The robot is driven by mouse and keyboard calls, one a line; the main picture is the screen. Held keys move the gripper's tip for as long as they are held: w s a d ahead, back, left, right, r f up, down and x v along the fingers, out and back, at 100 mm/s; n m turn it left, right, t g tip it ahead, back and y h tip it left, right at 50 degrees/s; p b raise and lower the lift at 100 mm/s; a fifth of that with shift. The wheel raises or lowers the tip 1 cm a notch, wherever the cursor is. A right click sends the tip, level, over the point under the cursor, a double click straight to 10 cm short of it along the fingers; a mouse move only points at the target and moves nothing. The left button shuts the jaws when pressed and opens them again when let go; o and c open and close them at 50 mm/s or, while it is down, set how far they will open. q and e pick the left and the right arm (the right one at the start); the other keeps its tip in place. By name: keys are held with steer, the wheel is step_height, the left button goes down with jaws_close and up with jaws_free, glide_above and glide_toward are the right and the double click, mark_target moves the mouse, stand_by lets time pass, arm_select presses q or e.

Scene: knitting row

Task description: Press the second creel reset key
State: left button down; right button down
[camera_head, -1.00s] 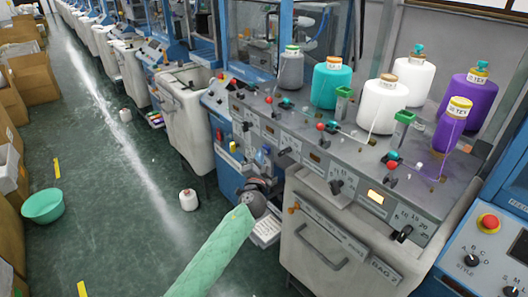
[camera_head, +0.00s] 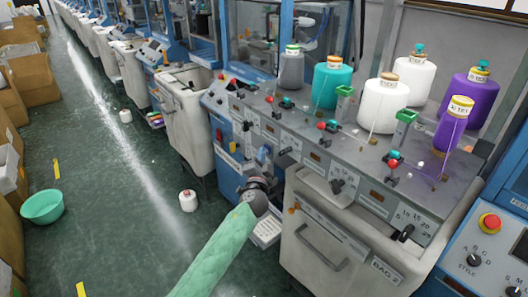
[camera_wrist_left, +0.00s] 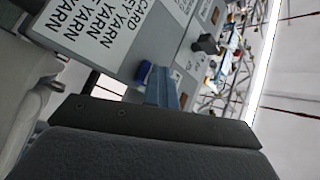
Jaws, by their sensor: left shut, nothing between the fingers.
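The grey creel panel (camera_head: 355,165) of the near machine carries a row of small amber-brown windows, dark knobs and labels. One window is at the left (camera_head: 270,130), one in the middle (camera_head: 314,157) and one at the right (camera_head: 377,196). None looks lit, and I cannot tell which part is the second reset key. My left gripper (camera_head: 263,157), on the green-sleeved arm, is shut and empty in front of the panel's left end, apparently below the windows. In the wrist view its blue fingers (camera_wrist_left: 162,88) are close to the grey labelled panel (camera_wrist_left: 105,35). My right gripper is not in view.
Yarn cones, including a teal one (camera_head: 331,82) and a purple one (camera_head: 453,125), stand on top of the machine. A white bin (camera_head: 325,240) is below the panel. A red button (camera_head: 491,222) is at the right. The green floor aisle is open at left.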

arm_select(q)
steer(key=shift+s+a, duration=0.1)
steer(key=shift+s, duration=0.1)
steer(key=s+a, duration=0.3)
steer(key=a, duration=0.2)
steer(key=shift+s, duration=0.3)
stand_by(0.4)
stand_by(0.5)
